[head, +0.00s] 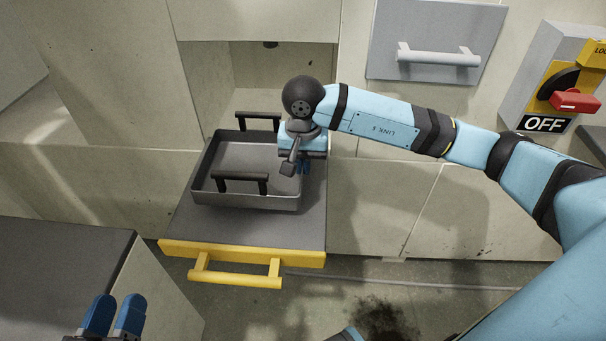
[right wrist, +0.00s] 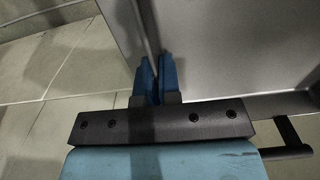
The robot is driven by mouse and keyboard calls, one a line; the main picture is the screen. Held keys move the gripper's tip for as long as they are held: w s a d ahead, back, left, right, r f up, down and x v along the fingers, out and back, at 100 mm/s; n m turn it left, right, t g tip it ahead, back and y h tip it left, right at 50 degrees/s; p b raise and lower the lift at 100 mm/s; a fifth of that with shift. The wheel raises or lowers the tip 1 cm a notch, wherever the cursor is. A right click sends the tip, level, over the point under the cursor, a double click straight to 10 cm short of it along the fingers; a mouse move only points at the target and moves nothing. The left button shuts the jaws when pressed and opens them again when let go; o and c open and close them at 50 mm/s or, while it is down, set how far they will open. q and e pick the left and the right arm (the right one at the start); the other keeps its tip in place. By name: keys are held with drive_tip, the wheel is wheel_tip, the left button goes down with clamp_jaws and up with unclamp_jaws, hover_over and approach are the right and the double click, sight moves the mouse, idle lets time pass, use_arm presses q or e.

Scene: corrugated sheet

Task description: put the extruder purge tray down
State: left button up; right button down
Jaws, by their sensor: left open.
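The extruder purge tray (head: 200,190) is a dark grey, shallow rectangular tray with two black handles, near (head: 240,182) and far (head: 258,121). It sits level, apparently resting on the grey pulled-out shelf (head: 312,225). My right gripper (head: 303,166) is at the tray's right side. In the right wrist view its blue fingers (right wrist: 158,80) are close together with the tray's thin side wall (right wrist: 146,30) running between them, so it looks shut on the wall. My left gripper (head: 114,315) is open and empty at the bottom left, away from the tray.
The shelf has a yellow front with a yellow bar handle (head: 235,279). A recess opens behind it. A grey-topped cabinet (head: 60,260) stands at the left front. A grey door with a handle (head: 438,56) and a red switch (head: 575,100) marked OFF are at the right.

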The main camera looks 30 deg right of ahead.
use_arm(q)
drive_tip(key=shift+d+f+g, duration=0.1)
drive_tip(key=shift+f+g, duration=0.2)
drive_tip(key=shift+f, duration=0.4)
use_arm(e)
drive_tip(key=shift+f, duration=1.35)
use_arm(q)
drive_tip(key=shift+b, duration=0.4)
use_arm(e)
drive_tip(key=shift+f, duration=0.1)
drive_tip(key=c, duration=1.8)
unclamp_jaws()
drive_tip(key=shift+f, duration=0.1)
drive_tip(key=o, duration=0.5)
use_arm(q)
drive_tip(key=shift+f, duration=0.15)
